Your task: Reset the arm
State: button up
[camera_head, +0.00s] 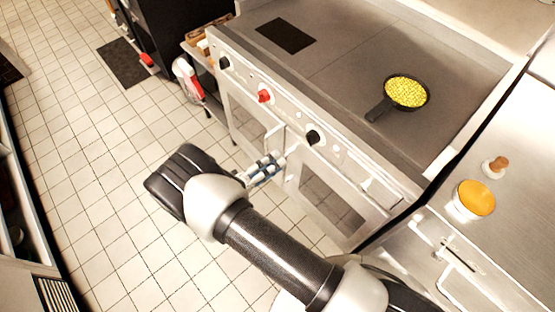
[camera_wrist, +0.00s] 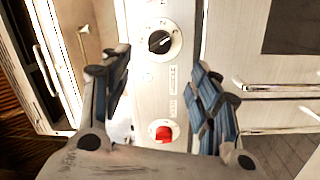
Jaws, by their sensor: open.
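My gripper (camera_head: 266,170) hangs in front of the stove's front panel, near the oven door handles, in the head view. In the wrist view my gripper (camera_wrist: 160,90) is open, its two blue-padded fingers spread apart with nothing between them but the panel behind. A black knob (camera_wrist: 159,41) and a red knob (camera_wrist: 162,131) show between and beyond the fingers. In the head view the red knob (camera_head: 264,96) is left of the black knob (camera_head: 313,137). My arm reaches in from the lower right. Whether the fingers touch the stove is not clear.
A black pan (camera_head: 406,92) with yellow food stands on the stove top (camera_head: 345,65). A bowl with orange contents (camera_head: 474,199) and a small brown-topped item (camera_head: 496,166) sit on the right counter. A red-and-white object (camera_head: 187,80) is left of the stove. The tiled floor (camera_head: 100,180) at left is open.

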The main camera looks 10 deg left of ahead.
dwell(0.4)
jog(key=s+d+r+m+g+y, duration=0.25)
jog(key=d+r+m+g, duration=0.25)
jog(key=d+r+g, duration=1.1)
jog(key=s+d+r+t+y, duration=0.3)
jog(key=s+r+y, duration=0.2)
jog(key=s+r, duration=0.2)
jog(key=s+d+r+m+t+y, duration=0.1)
jog(key=s+d+r+t+y, duration=0.3)
jog(key=s+r, duration=0.3)
jog(key=shift+s+y, duration=0.15)
jog(key=shift+y, duration=0.6)
